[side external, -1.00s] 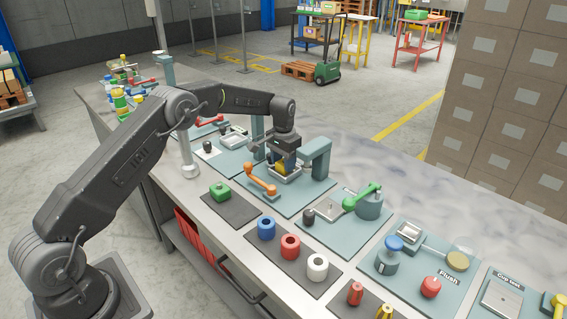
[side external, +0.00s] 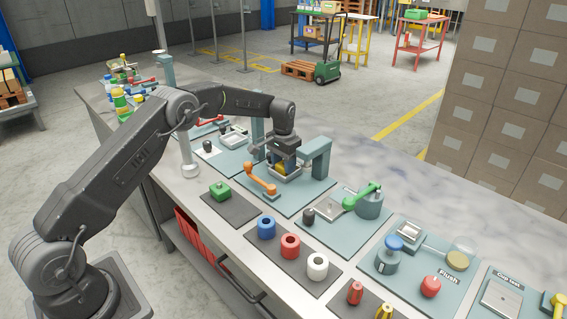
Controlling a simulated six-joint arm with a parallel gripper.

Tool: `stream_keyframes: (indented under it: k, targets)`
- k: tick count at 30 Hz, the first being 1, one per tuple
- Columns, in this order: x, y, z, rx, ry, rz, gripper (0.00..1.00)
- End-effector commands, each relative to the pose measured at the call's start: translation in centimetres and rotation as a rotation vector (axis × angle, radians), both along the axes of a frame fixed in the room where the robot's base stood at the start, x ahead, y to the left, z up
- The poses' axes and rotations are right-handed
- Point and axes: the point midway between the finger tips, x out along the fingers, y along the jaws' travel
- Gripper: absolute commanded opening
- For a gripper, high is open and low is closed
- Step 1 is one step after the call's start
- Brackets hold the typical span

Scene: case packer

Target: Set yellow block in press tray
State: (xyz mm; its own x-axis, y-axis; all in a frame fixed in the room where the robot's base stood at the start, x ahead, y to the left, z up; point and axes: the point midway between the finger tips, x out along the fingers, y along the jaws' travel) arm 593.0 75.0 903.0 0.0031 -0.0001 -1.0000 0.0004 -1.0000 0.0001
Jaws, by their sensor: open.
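The yellow block (side external: 281,168) shows as a small patch low under my gripper, at the press tray. The press tray (side external: 287,178) is a pale metal tray on a blue-green base plate, beneath the press frame. My gripper (side external: 283,163) points down over the tray with its jaws open around or just above the block. The fingers and part of the block hide each other, so contact is hard to tell.
The grey press post (side external: 318,158) stands close to the right of my gripper. An orange lever (side external: 262,181) is in front left. A green block (side external: 220,191) sits on a dark mat (side external: 235,209).

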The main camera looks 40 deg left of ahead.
Motion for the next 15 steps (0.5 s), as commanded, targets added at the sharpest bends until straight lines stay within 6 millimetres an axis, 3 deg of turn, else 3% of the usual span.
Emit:
stream_keyframes:
  k: [5, 6, 15]
  targets:
    - [-0.1, 0.0, 3.3, 0.001, 0.002, -0.001, 0.65]
    - [0.0, 0.0, 4.5, 0.001, -0.001, 0.000, 0.72]
    - [0.0, 0.0, 10.2, 0.000, 0.002, 0.000, 0.72]
